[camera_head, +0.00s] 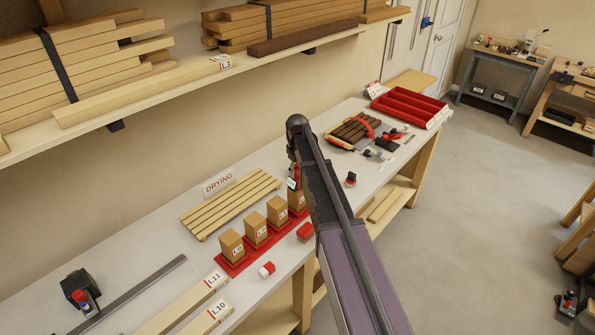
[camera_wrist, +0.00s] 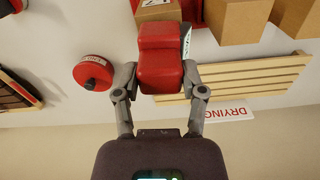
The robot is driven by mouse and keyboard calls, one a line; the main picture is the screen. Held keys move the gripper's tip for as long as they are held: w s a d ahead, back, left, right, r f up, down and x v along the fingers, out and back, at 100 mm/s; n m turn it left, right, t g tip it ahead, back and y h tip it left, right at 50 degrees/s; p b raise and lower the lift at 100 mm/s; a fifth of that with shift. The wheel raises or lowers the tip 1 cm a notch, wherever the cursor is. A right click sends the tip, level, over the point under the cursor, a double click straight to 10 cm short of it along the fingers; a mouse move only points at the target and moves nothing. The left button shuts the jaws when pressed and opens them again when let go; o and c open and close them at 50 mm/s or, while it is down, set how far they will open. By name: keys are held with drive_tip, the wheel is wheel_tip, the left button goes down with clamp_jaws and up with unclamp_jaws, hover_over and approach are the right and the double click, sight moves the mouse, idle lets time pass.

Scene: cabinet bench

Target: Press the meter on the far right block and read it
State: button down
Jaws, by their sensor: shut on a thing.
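My gripper (camera_wrist: 162,78) is shut on the red meter (camera_wrist: 160,55), with one finger on each side of it. A pale strip, perhaps its display, shows at its right edge in the wrist view. In the head view the meter (camera_head: 292,183) is at the top of the far right block (camera_head: 298,202), which my arm partly hides. The block's labelled face (camera_wrist: 158,10) lies just beyond the meter in the wrist view. I cannot tell whether they touch. The other upright wooden blocks (camera_head: 231,246) stand in a row on red bases.
A slatted drying rack (camera_head: 230,203) lies behind the blocks, with a DRYING sign (camera_head: 219,183). A red round labelled item (camera_wrist: 93,73) is beside the meter in the wrist view. A shelf of timber overhangs the bench.

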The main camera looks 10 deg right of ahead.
drive_tip(key=shift+f+b, duration=0.35)
idle(0.5)
drive_tip(key=shift+s, duration=0.1)
idle(1.3)
drive_tip(key=shift+r+p, duration=3.45)
drive_tip(key=shift+p, duration=0.05)
drive_tip(key=shift+f, duration=0.1)
